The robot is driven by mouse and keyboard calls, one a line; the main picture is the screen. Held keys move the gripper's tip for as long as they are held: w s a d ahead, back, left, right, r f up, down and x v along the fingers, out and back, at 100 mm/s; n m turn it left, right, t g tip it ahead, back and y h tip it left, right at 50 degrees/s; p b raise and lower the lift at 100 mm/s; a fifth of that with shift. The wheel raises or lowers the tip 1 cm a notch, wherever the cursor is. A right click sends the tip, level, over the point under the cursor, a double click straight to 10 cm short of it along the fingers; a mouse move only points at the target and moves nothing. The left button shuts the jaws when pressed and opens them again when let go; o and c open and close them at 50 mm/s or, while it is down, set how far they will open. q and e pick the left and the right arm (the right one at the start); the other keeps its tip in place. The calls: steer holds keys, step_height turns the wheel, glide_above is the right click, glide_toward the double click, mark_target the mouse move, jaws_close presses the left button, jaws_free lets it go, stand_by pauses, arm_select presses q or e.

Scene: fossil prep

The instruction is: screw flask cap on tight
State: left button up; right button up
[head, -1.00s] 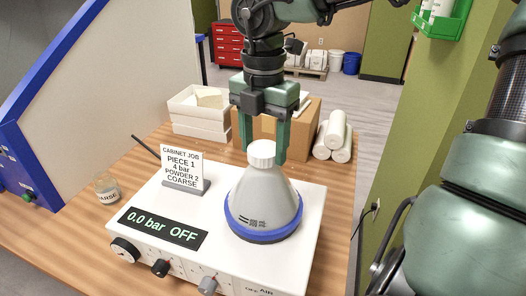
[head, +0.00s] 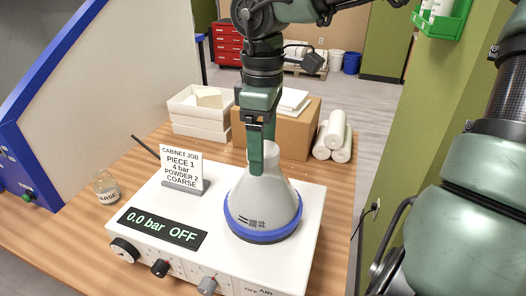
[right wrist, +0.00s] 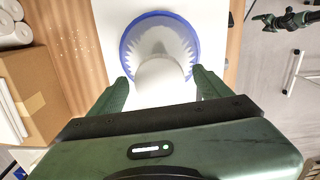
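The flask (head: 268,200) is a grey-white cone with a blue ring at its base, upright on the white control unit (head: 302,192). Its white cap (head: 273,151) sits on the neck, partly behind a finger in the head view. How tightly it is seated I cannot tell. My right gripper (head: 257,160) points straight down over the flask. In the right wrist view its fingers (right wrist: 160,84) stand on either side of the cap (right wrist: 160,76), with a small gap on each side. It looks open. My left gripper is not visible in the head view.
The unit's display (head: 163,228) reads 0.0 bar OFF. A job card (head: 181,166) and a small jar (head: 107,187) stand to the left. A cardboard box (head: 290,128), white trays (head: 199,125) and white rolls (head: 336,137) are behind. Bare wood (head: 135,165) shows beside the unit.

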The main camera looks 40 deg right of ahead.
steer(key=shift+r, duration=0.1)
steer(key=shift+r+p, duration=0.9)
steer(key=shift+r, duration=0.85)
